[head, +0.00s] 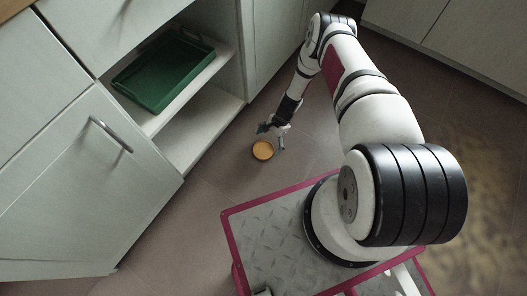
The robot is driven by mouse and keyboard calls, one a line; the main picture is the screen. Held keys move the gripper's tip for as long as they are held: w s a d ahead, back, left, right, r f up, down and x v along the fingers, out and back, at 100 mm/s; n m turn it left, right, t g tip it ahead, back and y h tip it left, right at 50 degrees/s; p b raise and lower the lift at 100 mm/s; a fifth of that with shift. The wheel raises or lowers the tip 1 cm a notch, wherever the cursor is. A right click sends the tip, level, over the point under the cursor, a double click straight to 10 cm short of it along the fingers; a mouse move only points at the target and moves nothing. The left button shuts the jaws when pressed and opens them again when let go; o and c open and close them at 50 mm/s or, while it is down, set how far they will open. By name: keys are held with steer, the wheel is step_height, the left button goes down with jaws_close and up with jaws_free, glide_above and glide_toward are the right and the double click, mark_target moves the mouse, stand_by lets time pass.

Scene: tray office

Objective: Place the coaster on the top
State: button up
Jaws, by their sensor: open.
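The coaster (263,150) is a small round orange-tan disc with a raised rim, low near the brown floor in the middle of the head view. My gripper (270,138) is open at the end of my arm, just above and right of the coaster in the picture. Its fingers lie close to the coaster's edge; I cannot tell whether they touch it. The top (20,15) of the pale cabinet shows only as a brown strip at the upper left corner.
A green tray (163,106) lies on the upper shelf of an open cabinet bay, with an empty shelf (200,128) below. A cabinet door (80,190) with a metal handle (108,135) is at left. The floor (200,215) around the coaster is clear.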

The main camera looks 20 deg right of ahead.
mark_target(263, 151)
steer(key=b+x, duration=0.2)
steer(key=x, duration=0.1)
steer(key=b+x, duration=0.1)
steer(key=x, duration=0.1)
steer(key=shift+w+d+f, duration=0.1)
steer(key=shift+w+d, duration=0.1)
steer(key=shift+w, duration=0.2)
steer(key=shift+c, duration=0.6)
steer(key=c, duration=1.2)
steer(key=shift+o, duration=0.2)
steer(key=shift+r, duration=0.2)
